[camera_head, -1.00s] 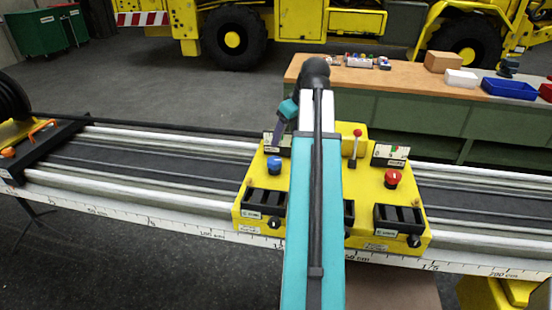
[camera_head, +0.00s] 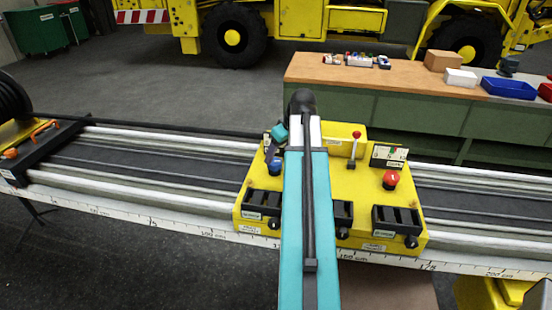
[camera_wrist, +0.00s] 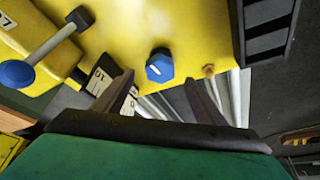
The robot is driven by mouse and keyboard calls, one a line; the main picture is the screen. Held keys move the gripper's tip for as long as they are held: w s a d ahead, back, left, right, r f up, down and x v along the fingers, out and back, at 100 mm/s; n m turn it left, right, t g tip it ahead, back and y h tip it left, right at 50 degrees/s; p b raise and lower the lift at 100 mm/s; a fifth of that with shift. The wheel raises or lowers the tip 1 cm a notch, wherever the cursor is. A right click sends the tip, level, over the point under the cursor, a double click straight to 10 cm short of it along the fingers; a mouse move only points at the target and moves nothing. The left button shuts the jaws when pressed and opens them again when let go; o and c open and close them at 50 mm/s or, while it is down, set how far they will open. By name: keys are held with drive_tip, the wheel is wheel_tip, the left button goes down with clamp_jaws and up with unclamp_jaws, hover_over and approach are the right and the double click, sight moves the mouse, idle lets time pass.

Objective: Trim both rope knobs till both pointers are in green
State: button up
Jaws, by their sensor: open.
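The yellow control box (camera_head: 335,190) sits across the rails. Its blue knob (camera_head: 274,167) is on the left and its red knob (camera_head: 390,179) on the right. A gauge (camera_head: 388,156) stands behind the red knob; its pointer is too small to read. My gripper (camera_head: 270,150) is open just above the blue knob. In the wrist view, the blue knob (camera_wrist: 159,66) shows beyond and between the fingertips (camera_wrist: 159,80), with nothing held. The left gauge (camera_wrist: 99,80) is partly behind one finger there, its pointer hidden. In the head view, my gripper and arm mostly cover that gauge.
A red-topped lever (camera_head: 356,146) stands on the box between the knobs. A blue-ended lever (camera_wrist: 45,50) shows in the wrist view. Black slotted blocks (camera_head: 398,219) line the box's front. A workbench (camera_head: 420,85) with bins stands behind the rails.

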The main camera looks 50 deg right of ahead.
sight(275, 162)
drive_tip(key=shift+p+x, duration=0.45)
drive_tip(key=shift+x, duration=1.6)
drive_tip(key=c, duration=1.1)
drive_tip(key=shift+a+m+h+b, duration=0.15)
drive_tip(key=shift+m+h+b, duration=0.4)
drive_tip(key=shift+m, duration=1.35)
